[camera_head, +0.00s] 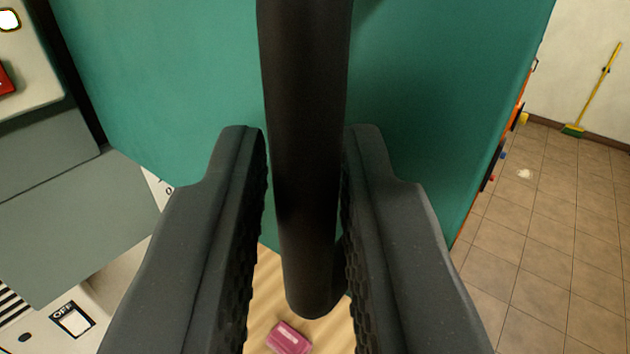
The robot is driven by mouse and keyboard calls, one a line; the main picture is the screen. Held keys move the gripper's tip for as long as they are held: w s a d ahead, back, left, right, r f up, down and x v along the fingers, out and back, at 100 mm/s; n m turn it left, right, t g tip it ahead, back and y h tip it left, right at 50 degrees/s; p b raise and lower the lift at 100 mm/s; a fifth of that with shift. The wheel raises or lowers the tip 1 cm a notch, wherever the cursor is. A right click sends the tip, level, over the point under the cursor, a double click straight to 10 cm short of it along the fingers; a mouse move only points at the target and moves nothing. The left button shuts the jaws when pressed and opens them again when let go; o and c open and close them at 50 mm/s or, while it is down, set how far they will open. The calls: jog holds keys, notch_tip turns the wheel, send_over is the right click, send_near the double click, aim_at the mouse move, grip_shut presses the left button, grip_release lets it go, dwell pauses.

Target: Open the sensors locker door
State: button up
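A thick black vertical bar handle (308,150) runs down the middle of the view in front of a teal locker surface (170,80). The handle's rounded lower end shows near the bottom. My gripper (305,135) has one dark finger on each side of the handle. At the fingertips the pads fit close against the bar, with no clear gap there. No sensors label is visible. Much of the surface behind the handle and fingers is hidden, and I cannot tell how far the door stands open.
A grey-white cabinet with an OFF switch (72,319) and a red part (5,80) is at the left. A pink object (288,338) lies on a wooden surface (262,300) below. At the right is tiled floor (545,230), mostly clear, with a yellow broom (597,85) against the wall.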

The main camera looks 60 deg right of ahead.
jog(key=shift+w+d+r, duration=0.1)
dwell(0.3)
jog(key=v, duration=0.6)
jog(key=shift+p, duration=0.4)
jog(key=p+v, duration=0.1)
jog(key=v, duration=0.7)
dwell(0.5)
jog(key=shift+w, duration=0.1)
